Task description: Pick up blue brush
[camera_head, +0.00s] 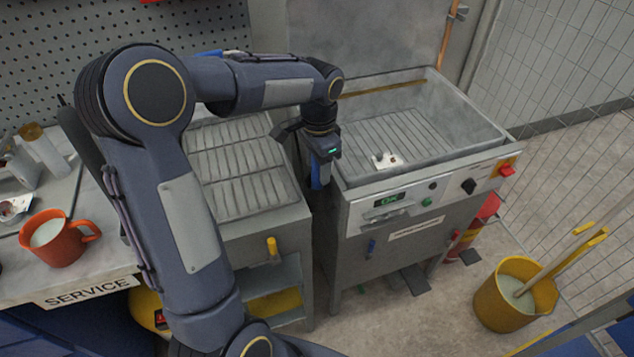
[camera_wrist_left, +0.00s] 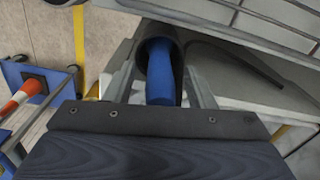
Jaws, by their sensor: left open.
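The blue brush shows in the left wrist view as a smooth blue handle (camera_wrist_left: 160,72), inside a dark curved piece. It lies between the two grey fingers of my left gripper (camera_wrist_left: 160,50), which is open around it. I cannot tell whether the fingers touch it. In the head view my left gripper (camera_head: 319,165) points down in the gap between the slatted bench and the grey coater machine. Blue shows just at its fingers there, but the brush's lower part is hidden. My right gripper is not in view.
The coater machine (camera_head: 391,230), with a basin on top, stands close at the gripper's right. The slatted bench (camera_head: 240,180) is at its left. A red mug (camera_head: 59,240) stands on the service counter at the left. A yellow bucket (camera_head: 503,302) stands on the floor at the right.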

